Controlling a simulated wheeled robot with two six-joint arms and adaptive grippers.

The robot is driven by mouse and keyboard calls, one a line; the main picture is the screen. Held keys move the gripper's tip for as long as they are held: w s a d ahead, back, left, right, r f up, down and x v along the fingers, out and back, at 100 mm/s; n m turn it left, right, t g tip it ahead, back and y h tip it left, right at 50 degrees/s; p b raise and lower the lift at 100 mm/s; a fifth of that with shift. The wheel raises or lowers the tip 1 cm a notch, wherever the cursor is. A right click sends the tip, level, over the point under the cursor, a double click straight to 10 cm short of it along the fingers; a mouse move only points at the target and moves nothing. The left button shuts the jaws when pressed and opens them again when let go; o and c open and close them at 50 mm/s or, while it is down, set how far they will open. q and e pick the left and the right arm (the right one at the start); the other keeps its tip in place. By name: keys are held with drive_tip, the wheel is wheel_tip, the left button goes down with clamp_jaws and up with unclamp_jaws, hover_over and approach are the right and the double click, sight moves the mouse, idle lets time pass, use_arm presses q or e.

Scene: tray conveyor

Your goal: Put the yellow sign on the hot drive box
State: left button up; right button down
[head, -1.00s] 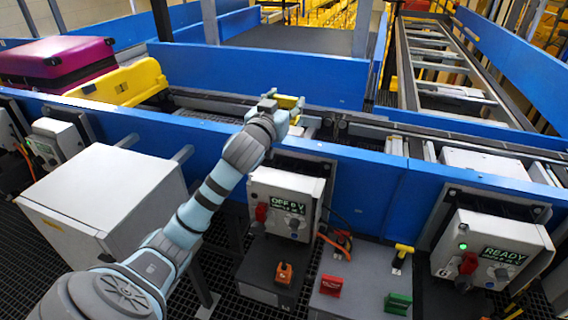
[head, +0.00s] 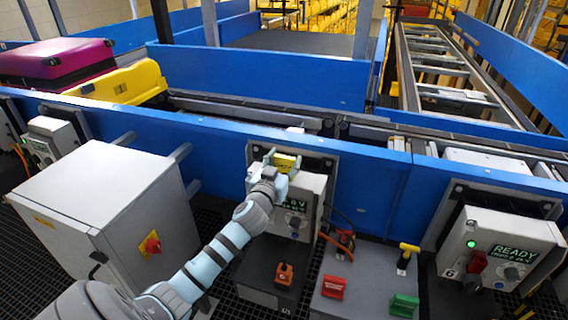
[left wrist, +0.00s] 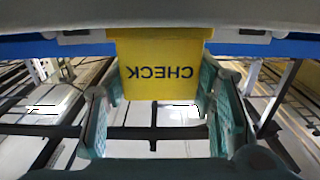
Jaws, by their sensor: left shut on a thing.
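My left gripper (head: 276,160) is shut on the yellow sign (head: 287,162), which it holds at the top of a grey drive box (head: 312,187). In the left wrist view the sign (left wrist: 160,68) sits between the green fingers, with "CHECK" upside down. I cannot tell whether the sign touches the box. The arm hides part of this box and its display. Another grey drive box (head: 478,268) at the right has a green light and reads "READY". No view makes clear which box is hot. My right gripper is not in view.
A blue rail (head: 375,185) runs behind the drive boxes, with the conveyor beyond it. A grey cabinet (head: 85,200) with a red switch (head: 150,244) stands at the left. Orange, red, green and yellow handles stand below the boxes.

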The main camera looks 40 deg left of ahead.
use_arm(q)
drive_tip(key=shift+f, duration=0.15)
drive_tip(key=o, duration=1.2)
